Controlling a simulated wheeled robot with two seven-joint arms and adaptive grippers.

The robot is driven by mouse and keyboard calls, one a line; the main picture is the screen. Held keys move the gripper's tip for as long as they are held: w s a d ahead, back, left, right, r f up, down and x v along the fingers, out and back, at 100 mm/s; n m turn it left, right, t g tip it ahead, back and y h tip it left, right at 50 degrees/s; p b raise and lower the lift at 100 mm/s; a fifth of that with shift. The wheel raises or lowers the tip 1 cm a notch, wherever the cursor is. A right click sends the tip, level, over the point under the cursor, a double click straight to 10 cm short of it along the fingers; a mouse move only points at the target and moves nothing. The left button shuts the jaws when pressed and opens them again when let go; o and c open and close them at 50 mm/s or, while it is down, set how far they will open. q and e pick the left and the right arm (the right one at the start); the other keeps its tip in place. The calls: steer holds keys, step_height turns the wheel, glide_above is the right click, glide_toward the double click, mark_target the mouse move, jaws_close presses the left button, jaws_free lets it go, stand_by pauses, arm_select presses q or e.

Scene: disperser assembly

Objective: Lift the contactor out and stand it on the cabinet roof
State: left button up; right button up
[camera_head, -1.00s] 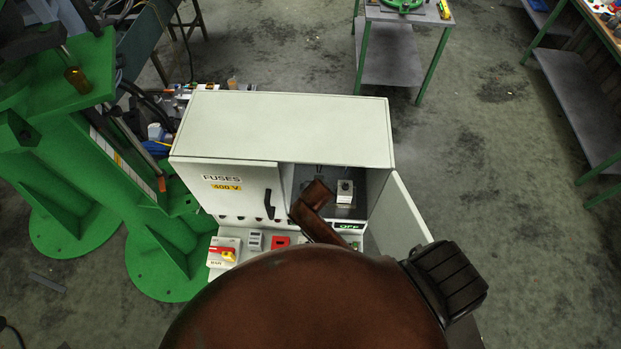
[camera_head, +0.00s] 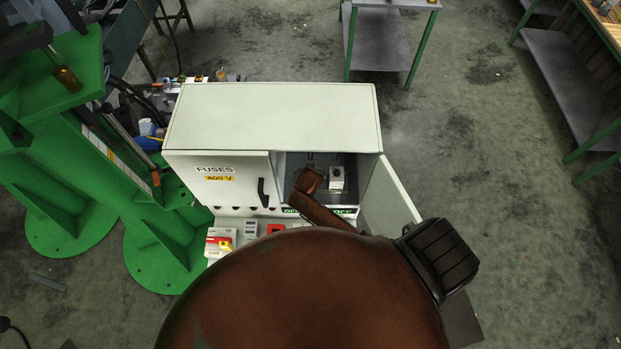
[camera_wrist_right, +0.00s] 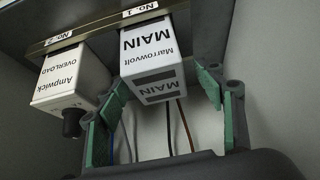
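The contactor, a white block labelled Marrowvolt MAIN (camera_wrist_right: 150,58), sits on the rail at No. 1 in the right wrist view. My right gripper (camera_wrist_right: 160,92) is open, with green-padded fingers on either side of the contactor's lower end. I cannot tell whether the pads touch it. The cabinet roof (camera_head: 275,115) is flat, pale and bare. My left gripper is not in view.
A white Ampwick OVERLOAD unit (camera_wrist_right: 72,80) with a black knob sits at No. 2, close to the left finger. Wires hang behind. The cabinet's right door (camera_head: 388,200) stands open; the FUSES door (camera_head: 225,190) is shut. A green stand (camera_head: 90,190) is at the left.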

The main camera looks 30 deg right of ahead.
steer(key=shift+s, duration=0.15)
steer(key=c, duration=1.4)
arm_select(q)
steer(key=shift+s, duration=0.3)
arm_select(e)
steer(key=shift+c, duration=0.3)
steer(key=shift+r, duration=0.15)
steer(key=shift+r, duration=0.45)
step_height(320, 180, up, 2)
steer(key=shift+r+b, duration=0.1)
steer(key=shift+b, duration=0.55)
arm_select(q)
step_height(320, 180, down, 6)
steer(key=b, duration=0.5)
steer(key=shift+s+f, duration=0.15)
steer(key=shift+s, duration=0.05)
arm_select(e)
steer(key=s+a, duration=0.4)
steer(key=s, duration=0.3)
steer(key=s+a, duration=0.5)
steer(key=s, duration=0.3)
steer(key=shift+a, duration=0.25)
